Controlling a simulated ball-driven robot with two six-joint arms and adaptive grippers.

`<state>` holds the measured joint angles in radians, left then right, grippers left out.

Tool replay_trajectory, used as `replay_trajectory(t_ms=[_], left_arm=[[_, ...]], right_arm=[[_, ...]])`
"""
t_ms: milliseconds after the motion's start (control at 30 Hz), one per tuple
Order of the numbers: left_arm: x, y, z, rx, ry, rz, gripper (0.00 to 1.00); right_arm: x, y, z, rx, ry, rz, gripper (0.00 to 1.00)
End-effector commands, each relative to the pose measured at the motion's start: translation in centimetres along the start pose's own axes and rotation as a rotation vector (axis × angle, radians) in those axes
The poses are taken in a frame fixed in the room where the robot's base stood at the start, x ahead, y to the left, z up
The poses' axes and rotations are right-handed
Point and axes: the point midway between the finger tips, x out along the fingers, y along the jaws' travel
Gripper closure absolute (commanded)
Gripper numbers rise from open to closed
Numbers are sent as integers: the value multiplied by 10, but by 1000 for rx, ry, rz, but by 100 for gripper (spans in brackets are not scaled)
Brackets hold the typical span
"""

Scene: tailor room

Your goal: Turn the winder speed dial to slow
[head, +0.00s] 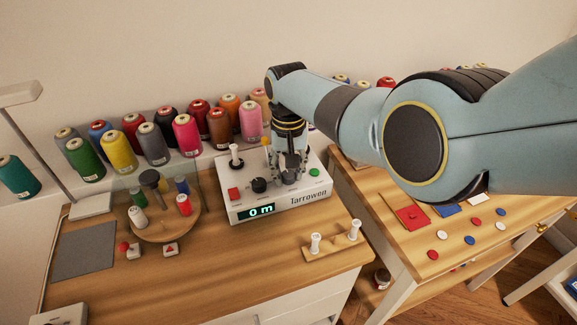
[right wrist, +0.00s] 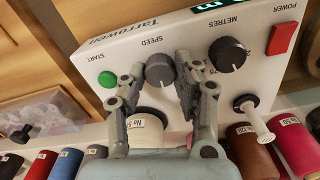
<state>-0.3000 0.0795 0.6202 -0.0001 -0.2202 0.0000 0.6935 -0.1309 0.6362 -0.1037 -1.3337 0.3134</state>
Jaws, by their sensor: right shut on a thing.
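The white Tarrowen winder (head: 278,205) stands on the wooden table, its display reading 0 m. Its speed dial (right wrist: 159,71), a dark round knob labelled SPEED, sits between the green start button (right wrist: 107,79) and the metres dial (right wrist: 227,54). My right gripper (head: 288,168) reaches down from above onto the speed dial. In the right wrist view its two fingers (right wrist: 157,80) stand on either side of the knob, shut on it. I cannot make out where the dial's pointer aims. My left gripper is not in view.
A red power button (head: 233,194) and a white spindle (head: 236,157) are on the winder. Thread cones (head: 186,135) line the back. A round spool stand (head: 165,225) is at left. A wooden rack (head: 333,240) lies in front right. The table's front left is fairly clear.

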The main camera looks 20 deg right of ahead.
Motion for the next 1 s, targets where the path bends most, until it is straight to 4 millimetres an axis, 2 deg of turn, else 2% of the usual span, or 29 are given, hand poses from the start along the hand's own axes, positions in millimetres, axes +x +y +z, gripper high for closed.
replay_trajectory(t_ms=[700, 1000], left_arm=[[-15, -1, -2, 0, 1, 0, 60], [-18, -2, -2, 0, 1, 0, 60]], right_arm=[[-2, -1, -1, -676, 3, 1, 100], [-1, -1, 0, -913, 2, 1, 100]])
